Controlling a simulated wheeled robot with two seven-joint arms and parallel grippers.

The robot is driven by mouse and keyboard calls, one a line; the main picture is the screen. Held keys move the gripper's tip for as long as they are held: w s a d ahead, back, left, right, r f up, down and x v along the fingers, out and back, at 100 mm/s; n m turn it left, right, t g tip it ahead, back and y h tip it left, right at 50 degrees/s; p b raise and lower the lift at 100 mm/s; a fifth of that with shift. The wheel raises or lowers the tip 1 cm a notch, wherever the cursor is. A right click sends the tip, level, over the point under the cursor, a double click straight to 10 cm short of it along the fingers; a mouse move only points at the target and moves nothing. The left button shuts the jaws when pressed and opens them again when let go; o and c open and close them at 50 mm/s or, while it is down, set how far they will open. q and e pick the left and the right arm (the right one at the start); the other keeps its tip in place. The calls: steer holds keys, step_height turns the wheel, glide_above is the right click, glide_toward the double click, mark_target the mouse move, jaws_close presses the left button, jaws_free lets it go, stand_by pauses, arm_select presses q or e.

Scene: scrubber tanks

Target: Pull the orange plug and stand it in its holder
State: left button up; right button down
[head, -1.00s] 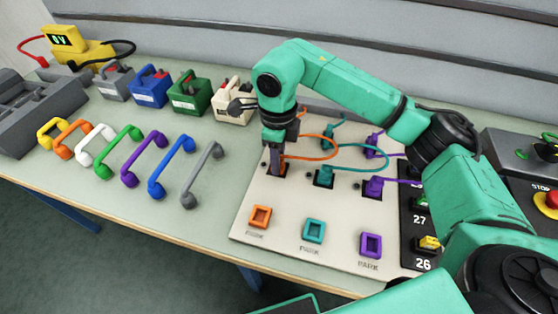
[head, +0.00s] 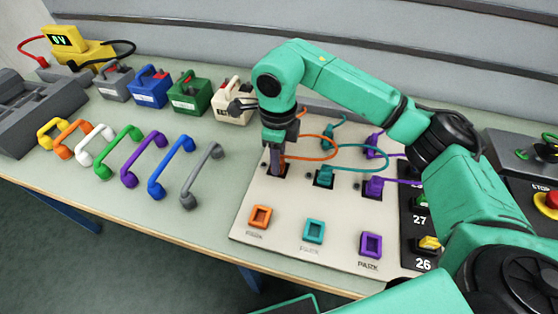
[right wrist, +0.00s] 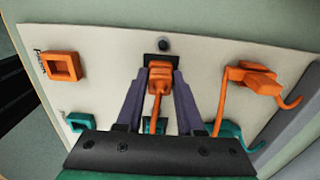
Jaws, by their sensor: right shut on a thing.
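My right gripper (head: 277,170) points down at the upper left socket of the pale panel (head: 292,205). Its fingers are shut on the orange plug (right wrist: 159,78), seen between them in the right wrist view. The plug is at the dark socket plate (right wrist: 161,60) and looks seated there; the fingers hide most of it in the head view. An orange cable (head: 322,137) loops off to the right. The orange holder (head: 260,216), marked PARK, is empty at the panel's front left, and also shows in the right wrist view (right wrist: 62,66). My left gripper is out of view.
A teal plug (head: 324,178) and a purple plug (head: 374,186) stand to the right with looping cables. Teal (head: 313,231) and purple (head: 371,245) holders line the panel's front. Coloured handles, including a grey one (head: 202,175), lie to the left.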

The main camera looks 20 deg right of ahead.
stand_by(0.4)
jaws_free()
steer(key=shift+r, duration=0.1)
steer(key=shift+r, duration=0.35)
step_height(320, 180, up, 8)
steer(key=shift+f+b, duration=0.15)
steer(key=shift+b, duration=0.15)
step_height(320, 180, up, 6)
steer(key=shift+p, duration=0.7)
